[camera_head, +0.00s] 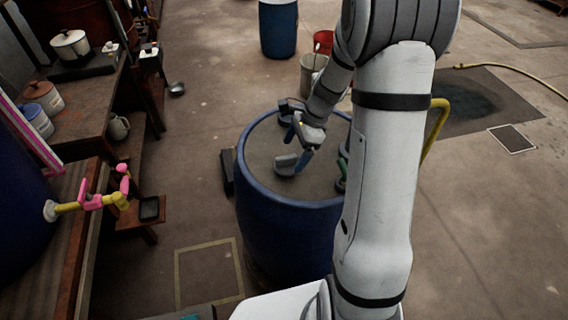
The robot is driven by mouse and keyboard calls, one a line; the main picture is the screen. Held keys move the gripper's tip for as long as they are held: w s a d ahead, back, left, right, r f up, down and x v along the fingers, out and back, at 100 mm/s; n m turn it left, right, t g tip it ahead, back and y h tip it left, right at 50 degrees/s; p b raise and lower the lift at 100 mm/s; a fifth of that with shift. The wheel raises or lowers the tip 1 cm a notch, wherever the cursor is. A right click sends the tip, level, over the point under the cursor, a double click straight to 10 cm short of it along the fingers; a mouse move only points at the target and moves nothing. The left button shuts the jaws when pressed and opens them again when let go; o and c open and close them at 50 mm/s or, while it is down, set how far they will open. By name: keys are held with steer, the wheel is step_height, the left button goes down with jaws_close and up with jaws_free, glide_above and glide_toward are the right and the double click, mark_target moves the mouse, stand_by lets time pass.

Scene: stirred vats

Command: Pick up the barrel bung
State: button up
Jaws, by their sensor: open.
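A blue barrel (290,228) stands upright below my arm, with a flat grey top inside its raised rim. My gripper (296,148) is low over the barrel top, pointing down and left, with its jaws apart. A small rounded grey piece (286,163) shows on the barrel top close to the fingertips. It looks like the barrel bung, but I cannot tell for sure, nor whether a finger touches it. A dark object (290,106) sits at the barrel's far rim, behind the gripper. My arm hides the barrel's right side.
A green item (341,180) is partly hidden behind my arm at the barrel's right. A grey bucket (312,74) and a red bucket (323,42) stand behind the barrel. A wooden bench (92,100) with pots runs along the left. Floor at right is mostly clear.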

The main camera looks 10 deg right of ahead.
mark_target(290, 156)
steer(key=x, duration=0.6)
steer(key=shift+w+a, duration=0.1)
steer(key=shift+w, duration=0.05)
steer(key=shift+c, duration=0.4)
steer(key=shift+r, duration=0.1)
steer(key=c, duration=1)
steer(key=shift+o, duration=0.2)
